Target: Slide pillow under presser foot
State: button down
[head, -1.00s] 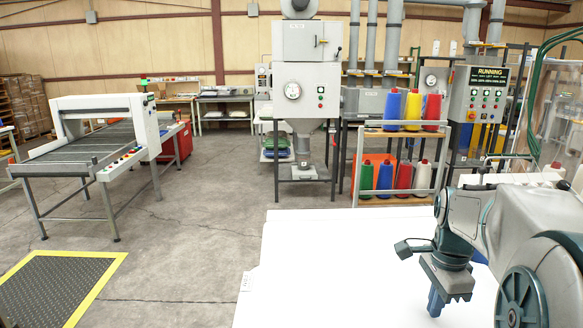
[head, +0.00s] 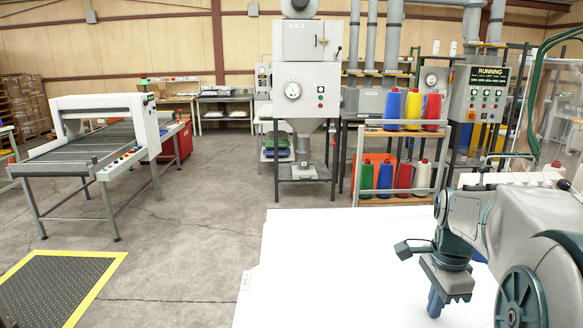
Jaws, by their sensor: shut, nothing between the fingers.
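My gripper (head: 436,304) points down over a large white surface (head: 330,262) at the lower right of the head view. Its fingers are shut with nothing between them. The white surface has a small printed label at its left edge; I cannot tell whether it is the pillow or a table top. No presser foot can be made out. My arm covers the right part of the white surface.
A rack of coloured thread cones (head: 405,125) stands behind the white surface. A filling machine (head: 305,90) stands at the back middle, a conveyor machine (head: 95,145) at left. A yellow-edged floor mat (head: 60,290) lies at lower left. Open concrete floor lies between.

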aim_at(422, 290)
jog(key=shift+w, duration=0.1)
jog(key=shift+w+d+p, duration=0.1)
jog(key=shift+w+p, duration=0.25)
jog(key=shift+w, duration=0.4)
jog(key=shift+w, duration=0.1)
jog(key=shift+w+d+p, duration=0.1)
jog(key=shift+w+p, duration=0.25)
jog(key=shift+w, duration=0.4)
jog(key=shift+w+d+p, duration=0.1)
jog(key=shift+w+p, duration=0.25)
jog(key=shift+w, duration=0.5)
jog(key=shift+w, duration=0.15)
jog(key=shift+w+d+p, duration=0.1)
jog(key=shift+w+p, duration=0.3)
jog(key=shift+w, duration=0.3)
jog(key=shift+w, duration=0.15)
